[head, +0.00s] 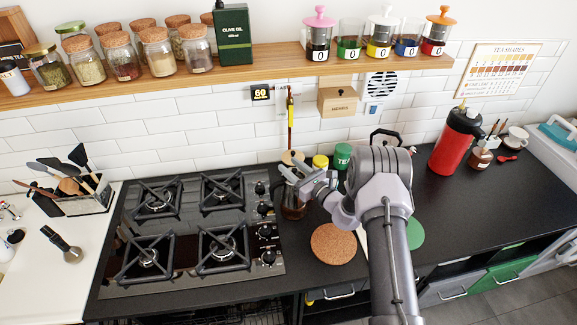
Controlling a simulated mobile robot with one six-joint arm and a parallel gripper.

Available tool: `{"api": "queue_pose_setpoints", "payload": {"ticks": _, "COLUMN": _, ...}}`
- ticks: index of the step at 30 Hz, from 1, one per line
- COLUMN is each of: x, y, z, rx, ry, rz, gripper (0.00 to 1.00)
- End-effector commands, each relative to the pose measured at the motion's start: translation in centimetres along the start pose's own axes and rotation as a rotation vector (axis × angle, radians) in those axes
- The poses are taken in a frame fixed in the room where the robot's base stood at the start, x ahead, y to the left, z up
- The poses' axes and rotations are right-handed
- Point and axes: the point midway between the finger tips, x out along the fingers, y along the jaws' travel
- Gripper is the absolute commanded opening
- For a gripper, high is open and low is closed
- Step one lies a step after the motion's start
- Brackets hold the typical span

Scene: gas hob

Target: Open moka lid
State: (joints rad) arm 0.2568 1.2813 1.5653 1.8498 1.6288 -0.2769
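A pot (292,208) that looks like the moka pot stands on the dark counter just right of the hob. It shows as a small dark, brownish body, mostly covered by my gripper. My gripper (297,178) is at the top of this pot, reaching in from the right. The picture is too small to tell whether its fingers touch the lid, or whether the lid is open or closed. I cannot tell whether the fingers are open or shut.
The gas hob (190,276) is left of the pot. A round cork mat (333,244) lies to the right. Green (343,156) and yellow (320,162) tins stand behind. A red dispenser (456,143) stands farther right. A spice shelf (285,62) runs above.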

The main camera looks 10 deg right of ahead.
Motion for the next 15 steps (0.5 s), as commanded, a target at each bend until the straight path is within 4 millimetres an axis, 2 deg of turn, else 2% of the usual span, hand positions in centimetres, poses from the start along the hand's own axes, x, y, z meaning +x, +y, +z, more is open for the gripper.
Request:
{"api": "queue_pose_setpoints", "payload": {"ticks": 4, "x": 1.26, "y": 0.07, "z": -0.05, "rx": 0.001, "ry": 0.001, "rz": 0.001, "gripper": 0.39}}
{"api": "queue_pose_setpoints", "payload": {"ticks": 12, "x": 1.49, "y": 0.04, "z": 0.02, "rx": 0.001, "ry": 0.001, "rz": 0.000, "gripper": 0.39}}
{"api": "queue_pose_setpoints", "payload": {"ticks": 13, "x": 1.48, "y": 0.04, "z": 0.02, "rx": 0.001, "ry": 0.001, "rz": 0.000, "gripper": 0.37}}
{"api": "queue_pose_setpoints", "payload": {"ticks": 15, "x": 1.47, "y": 0.04, "z": 0.02, "rx": 0.001, "ry": 0.001, "rz": 0.000, "gripper": 0.24}}
